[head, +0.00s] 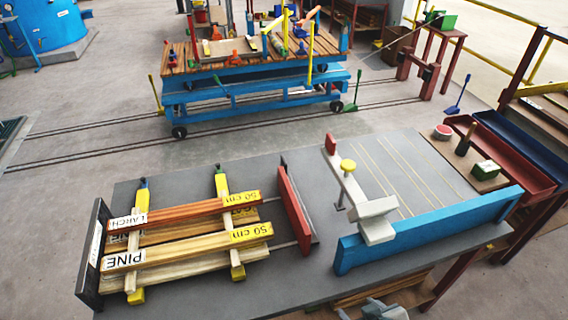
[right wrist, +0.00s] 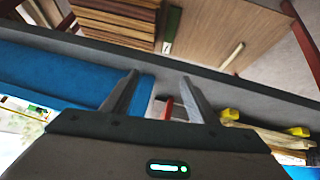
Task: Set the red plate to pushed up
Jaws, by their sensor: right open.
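The red plate (head: 293,210) stands upright on the grey workbench, at the right end of a rack of wooden bars. Thin rods run from it toward the bars, and a gap separates it from their right ends. A dark end plate (head: 92,252) stands at the rack's left end. My right gripper (head: 382,308) is at the bottom edge of the head view, in front of the bench and well apart from the red plate. In the right wrist view its two fingers (right wrist: 158,76) are apart with nothing between them. My left gripper is not in view.
Bars labelled LARCH (head: 185,209) and PINE (head: 185,244) lie across yellow-ended supports. Bare bench top lies between.

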